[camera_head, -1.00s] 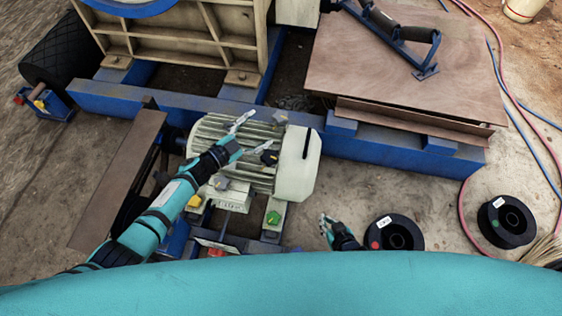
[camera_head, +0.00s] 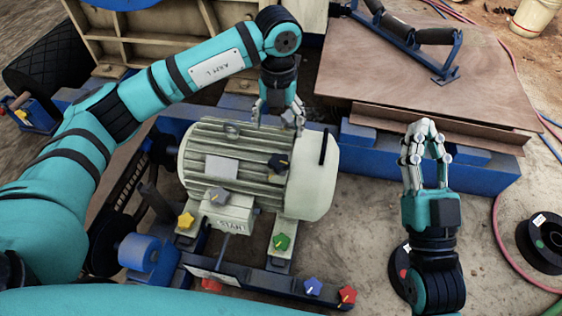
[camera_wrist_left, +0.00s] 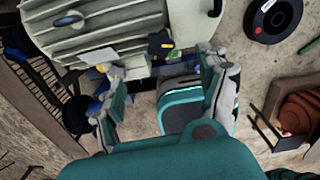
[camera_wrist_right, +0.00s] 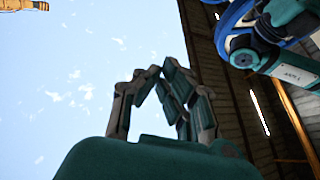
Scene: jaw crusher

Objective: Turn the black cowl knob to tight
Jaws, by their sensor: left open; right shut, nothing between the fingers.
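The black cowl knob (camera_head: 278,163) is star-shaped with a yellow mark and sits on top of the pale ribbed motor (camera_head: 235,140), near its smooth end cowl (camera_head: 312,180). My left gripper (camera_head: 278,114) is open and points down above the motor's far side, just behind the knob and apart from it. In the left wrist view the black knob (camera_wrist_left: 160,44) shows beyond and between the spread fingers (camera_wrist_left: 160,72). My right gripper (camera_head: 425,130) is shut and empty, raised to the right of the motor. Its closed fingers also show in the right wrist view (camera_wrist_right: 160,75) against sky.
Other star knobs are yellow (camera_head: 185,220), grey (camera_head: 217,195), green (camera_head: 281,241), blue (camera_head: 313,286) and red (camera_head: 347,295). A wooden board (camera_head: 400,85) lies behind on the blue frame (camera_head: 370,150). Black spools (camera_head: 543,243) stand on the ground at right.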

